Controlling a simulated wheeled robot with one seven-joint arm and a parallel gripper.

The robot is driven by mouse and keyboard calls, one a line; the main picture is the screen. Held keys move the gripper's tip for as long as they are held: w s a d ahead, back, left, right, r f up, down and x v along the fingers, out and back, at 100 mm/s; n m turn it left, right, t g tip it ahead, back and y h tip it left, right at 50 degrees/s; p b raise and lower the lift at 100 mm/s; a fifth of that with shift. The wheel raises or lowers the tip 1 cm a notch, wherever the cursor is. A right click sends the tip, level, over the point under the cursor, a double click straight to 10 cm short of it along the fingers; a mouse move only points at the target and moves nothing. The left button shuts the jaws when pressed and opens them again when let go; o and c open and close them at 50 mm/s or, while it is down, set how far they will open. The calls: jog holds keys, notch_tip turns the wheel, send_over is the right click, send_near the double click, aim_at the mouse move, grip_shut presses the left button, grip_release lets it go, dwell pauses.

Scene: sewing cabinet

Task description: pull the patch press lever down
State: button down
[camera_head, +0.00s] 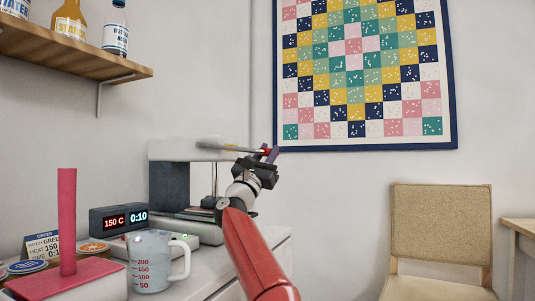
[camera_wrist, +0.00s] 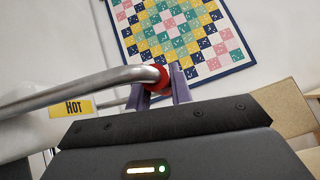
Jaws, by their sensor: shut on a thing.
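The patch press (camera_head: 168,185) is a white and grey machine on the cabinet top in the head view. Its metal lever (camera_head: 222,147) sticks out to the right near the top, about level. In the wrist view the lever (camera_wrist: 80,94) is a bent silver bar ending in a red knob (camera_wrist: 160,77). My gripper (camera_head: 268,153) is at the lever's far right end. Its purple fingers (camera_wrist: 164,88) stand on either side of the knob, shut on it. A yellow "HOT" label (camera_wrist: 73,107) shows below the bar. The fingers hide part of the knob.
A measuring jug (camera_head: 152,262), a display box (camera_head: 118,218) reading 150 C and 0:10, and a pink-red upright post on a base (camera_head: 67,225) stand at the left front. A wall shelf (camera_head: 75,55) holds bottles. A chair (camera_head: 440,230) stands at the right.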

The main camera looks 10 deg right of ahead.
jog(key=c, duration=1.3)
grip_release()
jog(key=shift+o, duration=0.2)
jog(key=b+v, duration=0.2)
jog(key=v, duration=0.5)
jog(key=shift+s+a+f, duration=0.2)
jog(key=shift+s+f, duration=0.05)
jog(key=shift+f, duration=0.05)
jog(key=shift+s, duration=0.1)
